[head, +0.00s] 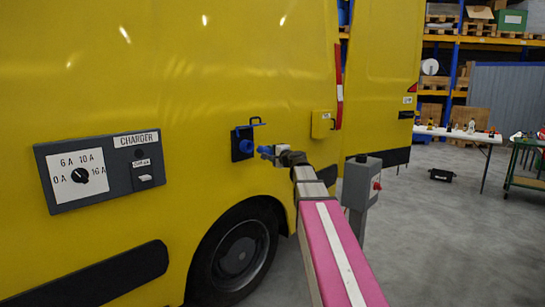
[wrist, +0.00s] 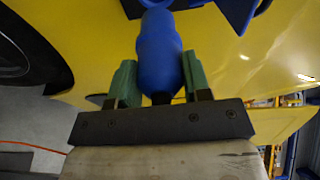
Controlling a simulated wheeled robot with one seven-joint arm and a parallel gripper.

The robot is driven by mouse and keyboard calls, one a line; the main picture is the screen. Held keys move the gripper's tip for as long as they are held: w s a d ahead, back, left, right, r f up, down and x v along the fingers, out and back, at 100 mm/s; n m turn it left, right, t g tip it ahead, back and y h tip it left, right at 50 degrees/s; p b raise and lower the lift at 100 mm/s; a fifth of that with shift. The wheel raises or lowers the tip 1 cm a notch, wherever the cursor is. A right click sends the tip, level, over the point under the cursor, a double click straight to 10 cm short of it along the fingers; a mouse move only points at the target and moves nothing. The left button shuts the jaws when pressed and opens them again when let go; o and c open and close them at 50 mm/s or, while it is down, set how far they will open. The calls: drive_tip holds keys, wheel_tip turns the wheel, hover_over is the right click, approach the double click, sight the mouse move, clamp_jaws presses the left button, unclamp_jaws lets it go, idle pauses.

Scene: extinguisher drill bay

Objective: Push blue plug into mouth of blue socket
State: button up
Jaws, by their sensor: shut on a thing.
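The blue plug (wrist: 158,52) is held between the green-padded fingers of my gripper (wrist: 158,85) in the wrist view. In the head view the blue plug (head: 264,150) shows small at the tip of my gripper (head: 270,151). The blue socket (head: 245,145) is on a dark plate on the yellow van's side, with its lid raised above it. The plug is just right of the socket in the head view, with a small gap between them. In the wrist view part of the socket (wrist: 235,8) shows at the top edge; its mouth is not clearly seen.
A charger panel (head: 102,170) with a dial is on the van at left. A yellow box (head: 322,124) is on the van right of the socket. A grey post (head: 360,185) with a red part stands right of my arm. Tables and shelves are far back right.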

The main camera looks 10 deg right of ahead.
drive_tip(key=shift+s+a+x, duration=0.1)
drive_tip(key=shift+a+x, duration=0.15)
drive_tip(key=shift+x, duration=0.95)
drive_tip(key=shift+s+a+x, duration=0.1)
drive_tip(key=shift+a+x, duration=0.1)
drive_tip(key=shift+x, duration=1)
drive_tip(key=shift+s+a+x, duration=0.1)
drive_tip(key=shift+a+x, duration=0.05)
drive_tip(key=shift+x, duration=0.75)
drive_tip(key=shift+s+a+x, duration=0.1)
drive_tip(key=shift+a+x, duration=0.1)
drive_tip(key=shift+x, duration=0.7)
drive_tip(key=shift+s+a+x, duration=0.1)
drive_tip(key=shift+a+x, duration=0.05)
drive_tip(key=shift+x, duration=0.75)
drive_tip(key=o, duration=1.1)
